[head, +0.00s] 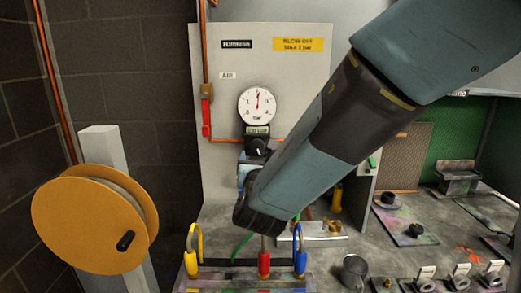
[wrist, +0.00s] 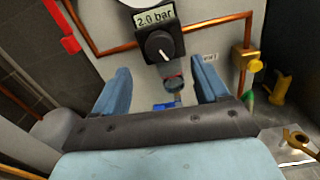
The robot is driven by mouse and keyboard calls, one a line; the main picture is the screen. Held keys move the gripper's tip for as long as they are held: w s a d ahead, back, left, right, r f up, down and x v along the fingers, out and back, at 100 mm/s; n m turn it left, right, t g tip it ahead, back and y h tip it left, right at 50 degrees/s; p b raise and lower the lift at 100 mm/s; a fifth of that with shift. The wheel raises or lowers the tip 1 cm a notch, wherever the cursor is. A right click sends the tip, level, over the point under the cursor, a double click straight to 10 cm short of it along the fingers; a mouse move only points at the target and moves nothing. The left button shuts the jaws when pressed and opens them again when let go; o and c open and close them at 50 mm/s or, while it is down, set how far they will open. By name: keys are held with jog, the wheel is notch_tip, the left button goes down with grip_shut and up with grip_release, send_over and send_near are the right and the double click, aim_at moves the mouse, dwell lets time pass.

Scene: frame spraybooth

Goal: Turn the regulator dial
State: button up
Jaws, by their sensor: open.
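The regulator is a black block on the pale panel, with a round black dial (wrist: 159,47) carrying a white pointer mark. Its display (wrist: 155,15) above the dial reads 2.0 bar. In the head view the dial (head: 257,147) sits below a round white gauge (head: 257,105) with a red needle. My gripper (wrist: 160,67) is open and empty, its two blue fingers spread wide. In the wrist view the dial lies just beyond and above the fingertips, roughly centred between them, with no contact visible. In the head view my arm hides most of the gripper.
A red-handled valve (head: 206,112) and copper pipe run left of the regulator. A yellow hose reel (head: 88,223) stands at left. Yellow, red and blue hooked items (head: 263,263) stand at the front, near a metal cup (head: 354,270). A brass fitting (wrist: 247,61) is right of the dial.

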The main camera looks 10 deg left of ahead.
aim_at(258, 148)
jog(key=x, duration=0.8)
jog(key=shift+w, duration=0.2)
jog(key=c, duration=1.1)
